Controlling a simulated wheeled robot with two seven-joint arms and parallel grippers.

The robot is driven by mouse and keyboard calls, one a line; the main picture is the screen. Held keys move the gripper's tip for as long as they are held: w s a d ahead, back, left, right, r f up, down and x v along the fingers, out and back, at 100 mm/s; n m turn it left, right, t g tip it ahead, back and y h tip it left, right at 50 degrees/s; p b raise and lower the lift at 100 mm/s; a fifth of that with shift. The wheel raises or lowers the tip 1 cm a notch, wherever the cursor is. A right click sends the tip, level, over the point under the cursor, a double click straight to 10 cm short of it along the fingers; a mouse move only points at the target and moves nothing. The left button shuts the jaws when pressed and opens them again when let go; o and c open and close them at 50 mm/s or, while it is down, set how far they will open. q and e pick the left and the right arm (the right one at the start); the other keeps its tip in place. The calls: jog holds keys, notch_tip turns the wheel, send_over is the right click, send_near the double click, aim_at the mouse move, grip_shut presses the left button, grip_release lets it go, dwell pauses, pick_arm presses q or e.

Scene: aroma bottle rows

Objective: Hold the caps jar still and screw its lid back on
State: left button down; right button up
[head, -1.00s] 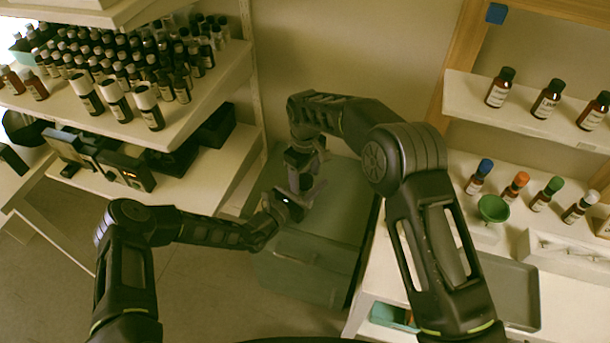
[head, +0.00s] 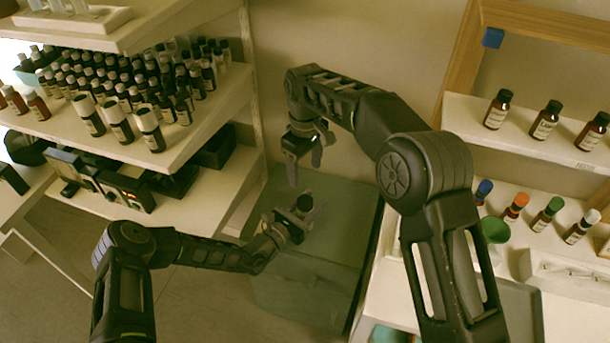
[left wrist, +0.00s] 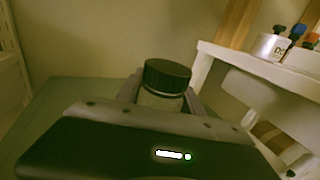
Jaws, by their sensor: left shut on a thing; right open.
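The caps jar (left wrist: 160,98) stands between the fingers of my left gripper, with its dark ribbed lid (left wrist: 167,74) on top in the left wrist view. In the head view the dark lid (head: 305,202) shows between the fingertips of my left gripper (head: 307,212), which is shut on the jar above the grey-green cabinet. My right gripper (head: 304,170) is open and empty, above and apart from the lid, its fingers pointing down. Whether the lid is fully tight cannot be seen.
The grey-green cabinet (head: 345,215) stands below both grippers. A shelf (head: 190,140) with many dark bottles is at left. At right are bottle shelves, a green bowl (head: 495,229) and a white rack (head: 560,268). A blue cube (head: 493,38) is at upper right.

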aim_at(300, 215)
pick_arm(q)
jog(key=c, duration=0.7)
grip_release()
jog(key=shift+b+v, duration=0.35)
jog(key=shift+v, duration=3.6)
